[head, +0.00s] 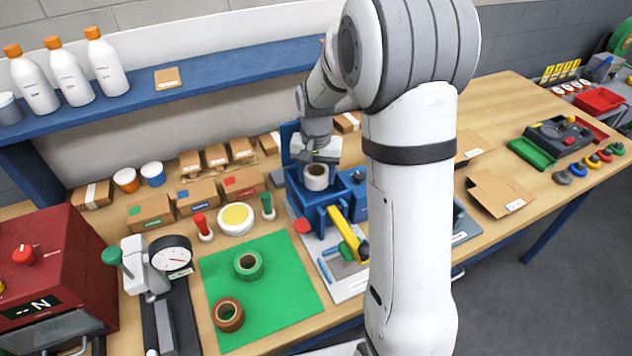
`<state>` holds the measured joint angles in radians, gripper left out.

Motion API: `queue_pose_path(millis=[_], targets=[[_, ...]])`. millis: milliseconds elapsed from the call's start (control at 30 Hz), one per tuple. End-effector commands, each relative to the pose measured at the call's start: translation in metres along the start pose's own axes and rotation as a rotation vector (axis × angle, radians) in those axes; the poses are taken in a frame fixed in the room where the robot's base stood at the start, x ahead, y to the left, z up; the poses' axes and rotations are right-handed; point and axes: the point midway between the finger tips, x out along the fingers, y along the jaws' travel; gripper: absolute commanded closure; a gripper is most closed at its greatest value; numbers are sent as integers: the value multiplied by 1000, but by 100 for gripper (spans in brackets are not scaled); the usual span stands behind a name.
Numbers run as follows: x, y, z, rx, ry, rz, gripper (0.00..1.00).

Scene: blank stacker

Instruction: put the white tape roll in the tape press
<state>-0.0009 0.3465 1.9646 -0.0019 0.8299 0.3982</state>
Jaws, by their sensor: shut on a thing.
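The white tape roll (316,179) is in my gripper (317,164), at the blue tape press (322,206). My gripper points down with its jaws shut on the roll's upper part. The roll appears upright, with its ring opening facing up, over or in the press's top. I cannot tell whether it rests on the press or hangs just above it. The press has a yellow lever (345,232) sloping toward the front. My arm hides the area right of the press.
A green tape roll (249,265) and a brown tape roll (228,314) lie on the green mat (286,285). A dial gauge (170,252) stands left of the mat. Small cartons (198,196) line the back. Open cartons (500,193) lie at the right.

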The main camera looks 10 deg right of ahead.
Motion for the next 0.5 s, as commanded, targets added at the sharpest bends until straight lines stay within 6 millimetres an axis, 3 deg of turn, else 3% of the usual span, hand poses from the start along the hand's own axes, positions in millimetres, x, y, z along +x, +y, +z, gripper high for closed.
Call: queue_pose_path(millis=[233, 500], targets=[[33, 0, 1, -1, -3, 1, 66], [37, -1, 0, -1, 0, 0, 66]])
